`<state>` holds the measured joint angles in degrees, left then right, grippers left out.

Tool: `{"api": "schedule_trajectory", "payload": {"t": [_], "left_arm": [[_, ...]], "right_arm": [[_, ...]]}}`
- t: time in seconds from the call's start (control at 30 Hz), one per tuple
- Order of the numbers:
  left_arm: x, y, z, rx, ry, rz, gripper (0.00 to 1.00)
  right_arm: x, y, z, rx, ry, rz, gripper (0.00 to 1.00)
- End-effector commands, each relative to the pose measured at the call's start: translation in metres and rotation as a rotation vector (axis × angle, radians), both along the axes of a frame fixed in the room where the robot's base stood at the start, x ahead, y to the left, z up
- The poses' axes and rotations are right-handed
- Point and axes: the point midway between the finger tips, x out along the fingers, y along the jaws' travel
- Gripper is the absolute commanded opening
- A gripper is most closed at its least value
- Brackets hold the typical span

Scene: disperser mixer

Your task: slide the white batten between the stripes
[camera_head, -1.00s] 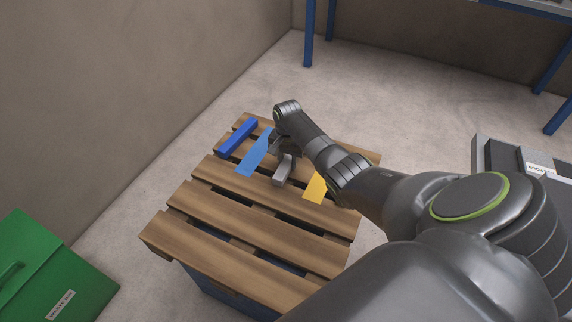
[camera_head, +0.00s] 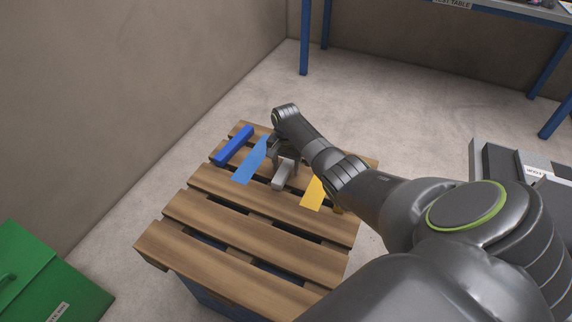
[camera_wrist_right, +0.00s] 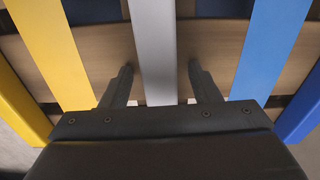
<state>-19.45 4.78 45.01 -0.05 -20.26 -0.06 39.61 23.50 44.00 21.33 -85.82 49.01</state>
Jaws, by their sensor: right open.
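The white batten (camera_head: 285,176) looks light grey and lies on the wooden pallet (camera_head: 235,218). It is between the light blue stripe (camera_head: 251,161) and the yellow stripe (camera_head: 313,194). My right gripper (camera_head: 284,157) is over the batten's far part. In the right wrist view, my right gripper (camera_wrist_right: 160,75) is open, with one finger on each side of the batten (camera_wrist_right: 153,45) and a gap to both. There the yellow stripe (camera_wrist_right: 56,48) is to the left and the light blue stripe (camera_wrist_right: 270,45) to the right. My left gripper is out of view.
A dark blue bar (camera_head: 234,145) lies left of the light blue stripe. A yellow bar (camera_wrist_right: 20,108) lies beyond the yellow stripe, mostly hidden by my arm in the head view. A green box (camera_head: 45,275) stands at lower left, a grey tray (camera_head: 510,165) at right.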

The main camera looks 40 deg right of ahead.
Motion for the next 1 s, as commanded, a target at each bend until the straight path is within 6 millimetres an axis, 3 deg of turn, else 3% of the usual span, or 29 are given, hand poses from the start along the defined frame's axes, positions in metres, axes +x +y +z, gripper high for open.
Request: {"api": "schedule_trajectory", "payload": {"t": [0.27,0.8,1.0], "left_arm": [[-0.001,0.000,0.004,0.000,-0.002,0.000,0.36],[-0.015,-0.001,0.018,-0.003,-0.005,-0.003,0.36],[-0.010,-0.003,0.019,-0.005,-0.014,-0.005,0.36]], "right_arm": [[0.000,0.000,0.012,0.000,0.000,0.001,0.56],[0.001,0.000,0.133,-0.001,-0.003,0.001,0.56],[0.001,0.000,0.164,-0.001,-0.003,0.000,0.56]]}}
